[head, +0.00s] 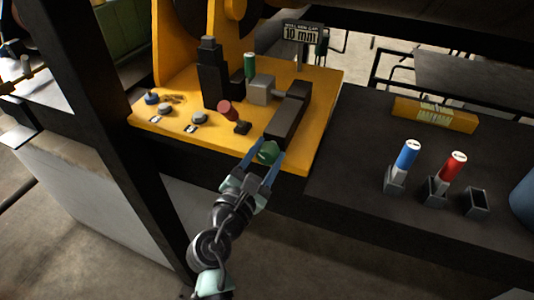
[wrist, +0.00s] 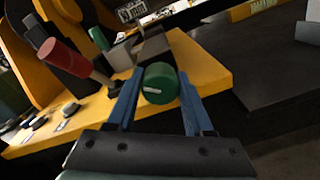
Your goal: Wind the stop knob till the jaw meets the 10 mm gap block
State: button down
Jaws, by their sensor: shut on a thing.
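The green stop knob (head: 267,153) sits on the near end of a long dark housing (head: 288,115). My gripper (head: 262,157) is shut on the knob, one blue finger on each side. In the wrist view the knob (wrist: 160,84) shows a white mark pointing left. A grey block (head: 261,90), seemingly the jaw, stands beside the housing. A green-handled piece (head: 250,64), seemingly the gap block, stands upright between it and a tall dark block (head: 211,80). I cannot tell whether the jaw touches it.
A red-ended lever (head: 226,109) and several small knobs stand on the yellow plate (head: 315,100), left of my gripper. On the dark bench (head: 345,165), blue (head: 408,154) and red (head: 452,166) handled pieces sit in holders beside an empty holder (head: 476,202). A dark post (head: 105,110) rises at left.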

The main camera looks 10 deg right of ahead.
jog(key=shift+c, duration=1.4)
grip_release()
jog(key=b+v, duration=0.3)
jog(key=v, duration=1)
